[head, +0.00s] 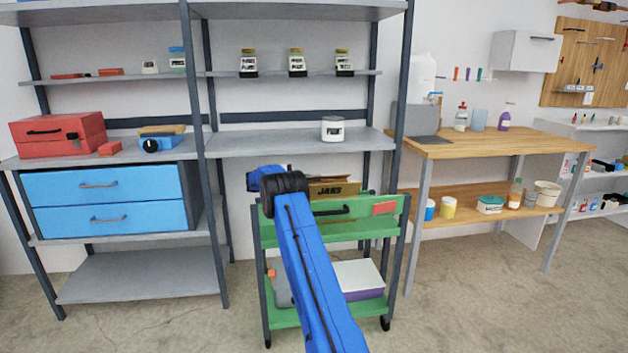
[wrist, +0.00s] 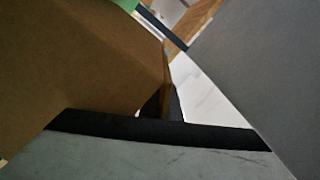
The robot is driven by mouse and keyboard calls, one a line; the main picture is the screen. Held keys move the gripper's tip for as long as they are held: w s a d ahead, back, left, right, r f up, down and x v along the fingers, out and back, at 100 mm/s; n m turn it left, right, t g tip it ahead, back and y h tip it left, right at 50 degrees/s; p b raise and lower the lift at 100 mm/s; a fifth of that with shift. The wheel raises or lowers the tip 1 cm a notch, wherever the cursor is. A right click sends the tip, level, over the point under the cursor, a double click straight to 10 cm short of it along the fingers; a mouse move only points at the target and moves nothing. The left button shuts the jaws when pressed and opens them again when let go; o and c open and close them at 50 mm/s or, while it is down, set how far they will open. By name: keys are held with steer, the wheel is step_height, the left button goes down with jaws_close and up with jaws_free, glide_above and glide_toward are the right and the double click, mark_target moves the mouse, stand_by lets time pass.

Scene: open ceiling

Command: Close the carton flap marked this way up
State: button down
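An open brown carton (head: 333,189) marked "JARS" stands on the top tray of the green cart (head: 376,228). Its upper edges show behind my arm, and its left part is hidden. No "this way up" marking is readable. In the wrist view brown cardboard (wrist: 85,65) fills the left side very close, with a narrow brown strip (wrist: 166,82) at its right edge. My blue arm reaches over the cart to the carton; its wrist end hides my gripper in the head view. Small dark shapes beside the strip are too unclear to tell as fingers.
A red item (head: 384,208) lies at the tray's right end. The cart's lower tray holds a white and purple box (head: 358,278). Grey shelving (head: 290,143) stands behind, with a white jar (head: 332,129). A wooden bench (head: 470,143) stands right. Floor beside the cart is clear.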

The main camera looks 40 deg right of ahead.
stand_by(0.3)
steer(key=c, duration=2)
jaws_free()
